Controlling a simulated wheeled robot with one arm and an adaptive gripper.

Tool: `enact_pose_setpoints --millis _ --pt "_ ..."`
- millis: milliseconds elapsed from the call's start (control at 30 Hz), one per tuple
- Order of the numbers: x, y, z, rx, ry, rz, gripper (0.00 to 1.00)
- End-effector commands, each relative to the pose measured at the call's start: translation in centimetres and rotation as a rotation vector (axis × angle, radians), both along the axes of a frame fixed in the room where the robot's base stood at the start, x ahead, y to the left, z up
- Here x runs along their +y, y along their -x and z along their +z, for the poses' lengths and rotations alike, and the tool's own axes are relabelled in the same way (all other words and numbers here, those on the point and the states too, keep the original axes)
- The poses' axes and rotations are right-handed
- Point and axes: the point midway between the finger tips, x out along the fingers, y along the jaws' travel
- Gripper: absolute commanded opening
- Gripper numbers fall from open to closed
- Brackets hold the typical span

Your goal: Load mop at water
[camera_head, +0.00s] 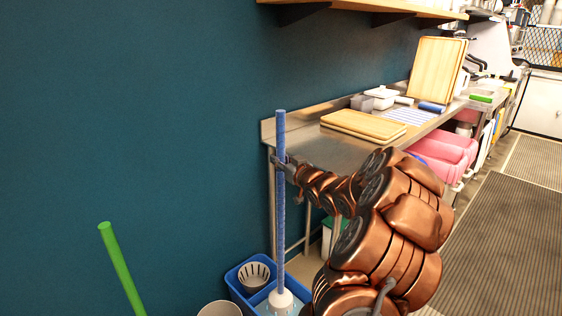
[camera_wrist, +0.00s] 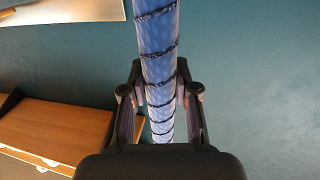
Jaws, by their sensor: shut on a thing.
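The mop's blue handle (camera_head: 281,210) stands nearly upright in the head view. Its white lower end (camera_head: 281,298) is over the blue bucket (camera_head: 236,285), at the bucket's right side; I cannot tell whether it touches the water (camera_head: 265,309). My gripper (camera_head: 281,165) is shut on the handle a little below its top. In the wrist view the blue handle (camera_wrist: 160,65), with dark spiral lines, passes between both fingers of my gripper (camera_wrist: 160,108). The mop's strands are not clearly seen.
A grey basket (camera_head: 253,276) sits in the blue bucket. A green pole (camera_head: 122,268) leans at the left, near a beige bin (camera_head: 220,308). A steel table (camera_head: 300,135) with cutting boards (camera_head: 363,124) stands just behind the handle. A teal wall is behind. Floor mats (camera_head: 500,240) lie clear at right.

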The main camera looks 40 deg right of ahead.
Motion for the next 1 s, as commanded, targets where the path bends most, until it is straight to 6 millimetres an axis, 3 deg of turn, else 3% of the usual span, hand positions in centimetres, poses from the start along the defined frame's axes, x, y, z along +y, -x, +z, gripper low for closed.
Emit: enact_pose_setpoints --millis 700,1000 --pt "0.0 0.0 5.0 -0.002 0.003 0.000 0.00" --pt "0.0 0.0 5.3 -0.003 0.002 0.000 0.00"
